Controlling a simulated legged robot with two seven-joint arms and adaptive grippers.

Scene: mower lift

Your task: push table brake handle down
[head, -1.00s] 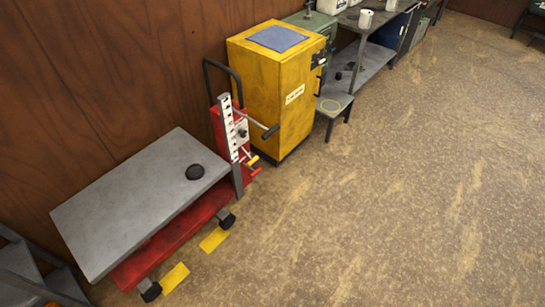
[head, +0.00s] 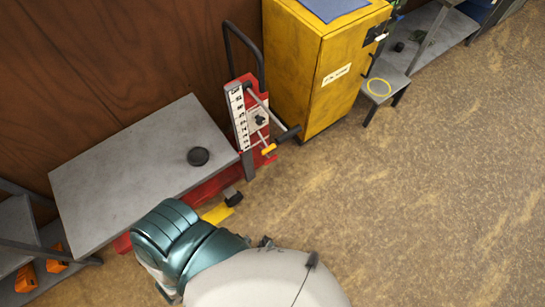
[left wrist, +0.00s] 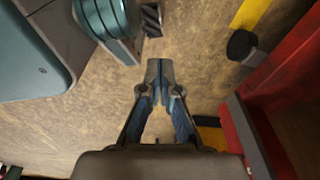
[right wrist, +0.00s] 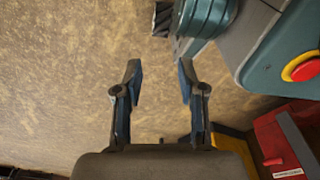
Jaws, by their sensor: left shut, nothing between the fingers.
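The lift table's grey top (head: 125,165) lies at the left in the head view, with a red frame and a scaled post (head: 240,118) at its right end. A lever with a black grip (head: 288,133) sticks out from the post. A smaller yellow-tipped lever (head: 268,151) is below it; I cannot tell which is the brake handle. My left gripper (left wrist: 160,65) is shut and empty above the floor in the left wrist view. My right gripper (right wrist: 158,68) is open and empty above bare floor in the right wrist view. Neither gripper visibly touches the table.
A yellow cabinet (head: 320,70) stands right of the post. A black disc (head: 198,156) lies on the table top. The floor at the right is clear. My teal and white arm parts fill the bottom centre.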

